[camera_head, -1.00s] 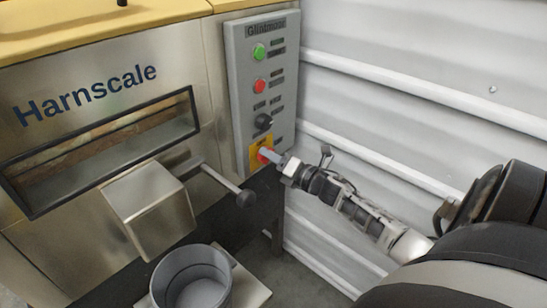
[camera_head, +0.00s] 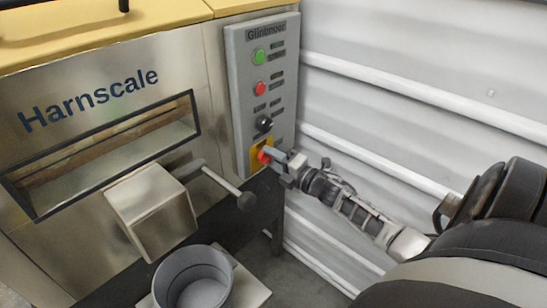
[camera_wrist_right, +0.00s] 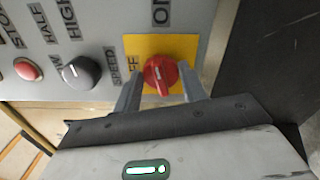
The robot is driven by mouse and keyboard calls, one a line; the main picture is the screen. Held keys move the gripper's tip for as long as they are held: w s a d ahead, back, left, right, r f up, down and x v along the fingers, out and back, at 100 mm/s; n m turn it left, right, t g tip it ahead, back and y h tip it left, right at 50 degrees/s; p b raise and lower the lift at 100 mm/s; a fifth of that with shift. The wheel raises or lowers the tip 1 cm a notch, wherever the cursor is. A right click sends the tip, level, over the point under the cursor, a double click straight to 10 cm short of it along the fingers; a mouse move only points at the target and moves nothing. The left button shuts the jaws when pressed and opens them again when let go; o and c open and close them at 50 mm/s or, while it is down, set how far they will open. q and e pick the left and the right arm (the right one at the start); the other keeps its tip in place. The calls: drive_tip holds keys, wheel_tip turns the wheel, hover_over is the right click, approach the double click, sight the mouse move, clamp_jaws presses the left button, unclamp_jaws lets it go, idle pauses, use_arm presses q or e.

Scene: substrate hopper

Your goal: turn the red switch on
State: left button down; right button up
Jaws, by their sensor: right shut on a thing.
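The red switch (camera_head: 263,157) is a rotary knob on a yellow plate at the bottom of the grey control panel (camera_head: 245,120). My right gripper (camera_head: 272,156) is at the knob, with its arm coming in from the right. In the right wrist view the red switch (camera_wrist_right: 160,74) sits between the two fingers, which are shut on it. The yellow plate (camera_wrist_right: 136,46) carries an OFF label at its left side, partly covered, and an ON label lies above it. My left gripper is out of view.
Above the switch are a black knob (camera_head: 264,123), a red button (camera_head: 260,88) and a green button (camera_head: 259,56). A lever with a dark ball end (camera_head: 247,201) sticks out left of my right gripper. A grey bucket (camera_head: 193,280) stands below. A corrugated wall (camera_head: 420,60) is at right.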

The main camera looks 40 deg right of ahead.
drive_tip(key=shift+m+p, duration=0.3)
drive_tip(key=shift+m, duration=0.9)
drive_tip(key=o, duration=0.9)
drive_tip(key=shift+o, duration=0.2)
drive_tip(key=s+d, duration=0.1)
drive_tip(key=s, duration=1.5)
drive_tip(key=shift+d+p, duration=0.2)
drive_tip(key=shift+p, duration=0.2)
